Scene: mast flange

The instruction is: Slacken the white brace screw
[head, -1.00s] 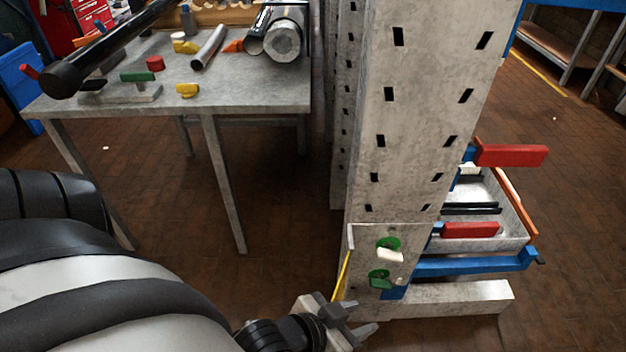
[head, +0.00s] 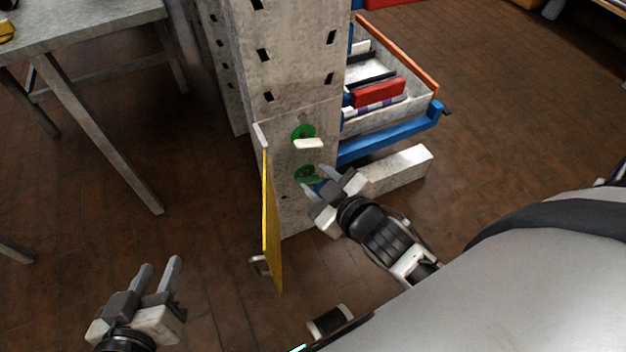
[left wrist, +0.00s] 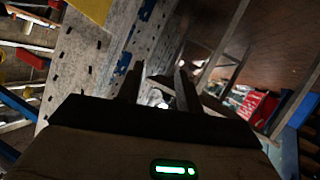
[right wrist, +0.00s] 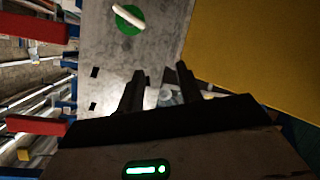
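The white brace screw (head: 308,143) shows as a white bar across a green disc on the lower face of the grey mast (head: 285,60). It also shows at the top of the right wrist view (right wrist: 129,18). Below it is a second green knob (head: 306,174), partly hidden by my right gripper. My right gripper (head: 314,178) is open, its fingertips close to this lower knob; contact cannot be told. The white screw is above it, outside its fingers. My left gripper (head: 162,262) is open and empty, low at the left, apart from the mast.
A yellow panel (head: 271,225) stands out from the mast's left edge, between my grippers. A drawer (head: 405,118) holding a red item (head: 378,93) sticks out to the right above a pale foot beam (head: 400,168). A grey table (head: 85,25) stands at upper left. Floor between table and mast is clear.

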